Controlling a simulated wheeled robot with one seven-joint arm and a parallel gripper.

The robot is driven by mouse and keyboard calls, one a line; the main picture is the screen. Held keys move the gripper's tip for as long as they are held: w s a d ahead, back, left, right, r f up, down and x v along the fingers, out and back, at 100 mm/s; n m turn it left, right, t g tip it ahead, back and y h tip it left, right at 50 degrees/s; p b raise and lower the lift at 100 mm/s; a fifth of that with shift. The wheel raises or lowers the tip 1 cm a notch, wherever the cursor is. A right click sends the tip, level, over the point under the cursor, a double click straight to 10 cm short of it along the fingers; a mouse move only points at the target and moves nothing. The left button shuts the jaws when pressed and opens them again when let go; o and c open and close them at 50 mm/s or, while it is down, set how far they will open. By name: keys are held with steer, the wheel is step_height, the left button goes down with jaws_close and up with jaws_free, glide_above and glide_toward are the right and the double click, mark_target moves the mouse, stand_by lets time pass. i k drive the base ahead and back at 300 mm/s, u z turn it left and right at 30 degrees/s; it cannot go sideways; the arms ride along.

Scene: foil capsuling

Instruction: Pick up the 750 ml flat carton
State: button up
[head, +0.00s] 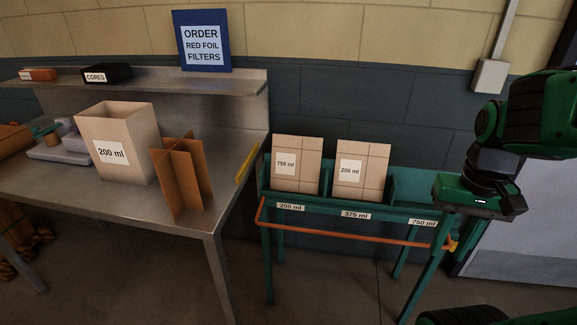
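The 750 ml flat carton (305,174) is a tan folded board with a white label. It stands upright, leaning back slightly, in the left slot of the green rack (385,213), above the slot label "200 ml". Another flat carton, labelled 200 ml (372,178), stands in the middle slot above the label "375 ml". The right slot, labelled "750 ml", looks empty. My gripper (479,198) is at the right, beside the rack's right end and well apart from both cartons. Its fingers cannot be made out clearly, and no carton is at it.
An orange rail (340,229) runs along the rack's front. On the steel table (185,208) at left stand an open 200 ml box (120,128) and a brown cardboard divider (181,177). A shelf above holds a black "CORES" bin (106,74) and a blue order sign (202,42).

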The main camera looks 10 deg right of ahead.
mark_target(295, 166)
steer(key=i, duration=0.95)
steer(key=z, duration=0.1)
